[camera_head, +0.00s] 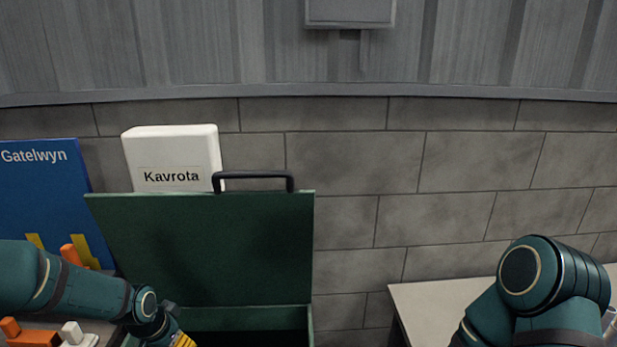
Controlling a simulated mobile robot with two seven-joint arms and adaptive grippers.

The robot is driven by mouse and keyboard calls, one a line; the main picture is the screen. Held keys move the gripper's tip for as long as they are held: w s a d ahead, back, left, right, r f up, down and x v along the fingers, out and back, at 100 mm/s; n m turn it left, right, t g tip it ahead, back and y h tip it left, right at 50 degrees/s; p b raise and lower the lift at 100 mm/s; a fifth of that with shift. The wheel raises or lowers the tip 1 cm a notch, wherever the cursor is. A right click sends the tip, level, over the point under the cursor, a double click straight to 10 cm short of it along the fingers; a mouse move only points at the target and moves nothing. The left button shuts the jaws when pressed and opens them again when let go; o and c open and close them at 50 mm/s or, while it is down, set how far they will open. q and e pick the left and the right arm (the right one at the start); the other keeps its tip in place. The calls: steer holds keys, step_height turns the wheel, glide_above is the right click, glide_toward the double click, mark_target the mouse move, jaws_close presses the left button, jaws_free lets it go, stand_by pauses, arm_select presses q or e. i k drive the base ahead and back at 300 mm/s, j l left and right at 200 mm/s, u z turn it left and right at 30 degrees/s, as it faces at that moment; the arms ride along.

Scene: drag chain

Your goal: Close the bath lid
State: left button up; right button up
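The bath is a dark green box (308,325) at the bottom centre; only the top of its opening shows. Its green lid (215,240) stands raised at the back, leaning away toward the wall. A black handle (252,176) sits on the lid's top edge. My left arm comes in from the left, and its wrist is in front of the lid's lower left part. My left gripper's fingers are below the picture edge. My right arm shows at the lower right, over a pale table, and its gripper is out of view.
A white container labelled Kavrota (172,155) stands behind the lid. A blue panel labelled Gatelwyn (42,200) is at the left. Orange and white pieces (30,335) lie at the lower left. A pale table (430,305) is at the right, with a gap beside the bath.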

mark_target(217, 248)
steer(key=k, duration=1)
